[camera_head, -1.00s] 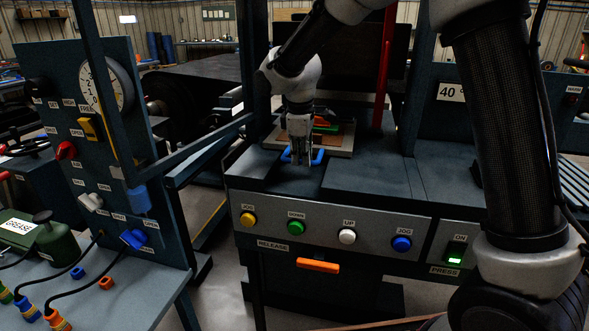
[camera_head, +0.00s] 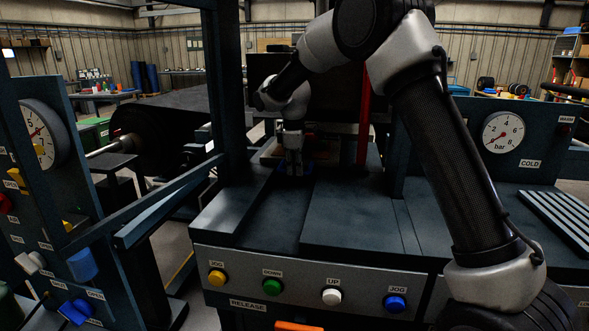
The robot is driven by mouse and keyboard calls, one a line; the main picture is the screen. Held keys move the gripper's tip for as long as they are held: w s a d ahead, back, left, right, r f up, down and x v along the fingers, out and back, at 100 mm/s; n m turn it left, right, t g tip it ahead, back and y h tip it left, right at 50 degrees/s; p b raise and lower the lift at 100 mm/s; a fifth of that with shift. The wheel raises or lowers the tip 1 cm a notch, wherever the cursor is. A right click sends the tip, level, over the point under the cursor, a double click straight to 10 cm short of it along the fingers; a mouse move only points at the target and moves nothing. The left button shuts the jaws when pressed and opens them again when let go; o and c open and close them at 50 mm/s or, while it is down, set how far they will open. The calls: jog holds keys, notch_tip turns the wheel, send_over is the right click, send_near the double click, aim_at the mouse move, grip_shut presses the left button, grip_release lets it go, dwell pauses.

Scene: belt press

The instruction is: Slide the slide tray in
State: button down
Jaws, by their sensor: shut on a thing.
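The slide tray (camera_head: 268,152) is a flat tan plate, seen in part at the far end of a dark channel in the press bench. Its blue handle (camera_head: 308,169) is at its near side, mostly hidden behind my gripper. My gripper (camera_head: 294,170) points down and is shut on the blue handle. The top of the tray is largely hidden by my gripper and wrist, so what lies on it cannot be made out.
A raised dark block (camera_head: 355,215) flanks the channel on the right. A red post (camera_head: 363,125) stands close behind my gripper. A dark guard rail (camera_head: 165,205) slants at the left. Front buttons include a green one (camera_head: 272,287). The near channel is clear.

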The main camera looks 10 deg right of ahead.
jog(key=shift+w+d, duration=0.1)
jog(key=shift+w, duration=0.25)
jog(key=c, duration=1.5)
grip_release()
jog(key=shift+s, duration=0.1)
jog(key=shift+o, duration=0.2)
jog(key=shift+r, duration=0.1)
notch_tip(320, 180, up, 12)
jog(key=s, duration=0.2)
jog(key=shift+a, duration=0.4)
